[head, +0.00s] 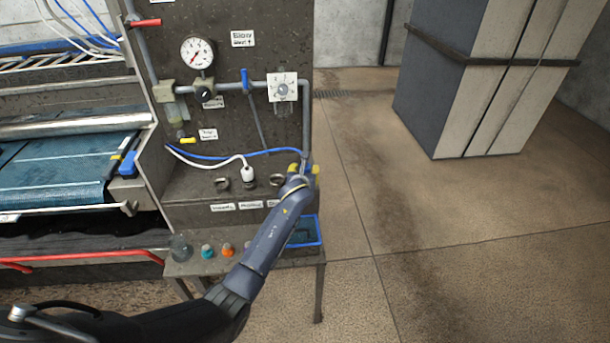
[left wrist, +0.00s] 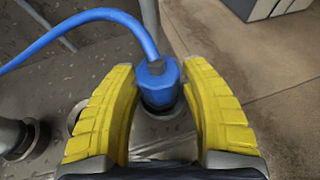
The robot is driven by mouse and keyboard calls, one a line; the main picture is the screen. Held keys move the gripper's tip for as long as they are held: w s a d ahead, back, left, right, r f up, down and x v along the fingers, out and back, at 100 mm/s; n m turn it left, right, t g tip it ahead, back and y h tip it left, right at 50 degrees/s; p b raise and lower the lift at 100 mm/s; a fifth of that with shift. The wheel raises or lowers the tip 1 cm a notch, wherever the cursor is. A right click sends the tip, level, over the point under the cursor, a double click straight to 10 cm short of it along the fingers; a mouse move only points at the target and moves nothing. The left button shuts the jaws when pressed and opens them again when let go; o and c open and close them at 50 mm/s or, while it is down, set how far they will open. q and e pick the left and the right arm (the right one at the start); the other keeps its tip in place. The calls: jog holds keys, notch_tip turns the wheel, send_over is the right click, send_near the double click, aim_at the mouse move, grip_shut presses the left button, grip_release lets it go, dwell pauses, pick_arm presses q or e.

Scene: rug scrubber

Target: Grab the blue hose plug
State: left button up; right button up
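The blue hose plug (left wrist: 158,84) stands upright in the left wrist view, with its blue hose (left wrist: 100,16) rising from its top and running off to the left. Its lower end is at a dark round fitting. My left gripper (left wrist: 160,75) has its yellow fingers spread, one on each side of the plug; whether either finger touches it is unclear. In the head view my left gripper (head: 303,172) is at the panel's right end, where the blue hose (head: 220,156) ends; the plug there is mostly hidden. My right gripper is not in view.
A white hose plug (head: 248,174) and metal sockets (head: 222,184) are left of my gripper on the ledge. A vertical grey pipe (head: 306,125) is close behind it. Small bottles (head: 207,251) and a blue-rimmed tray (head: 318,231) are below.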

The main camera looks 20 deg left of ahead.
pick_arm(q)
grip_shut()
dwell(0.3)
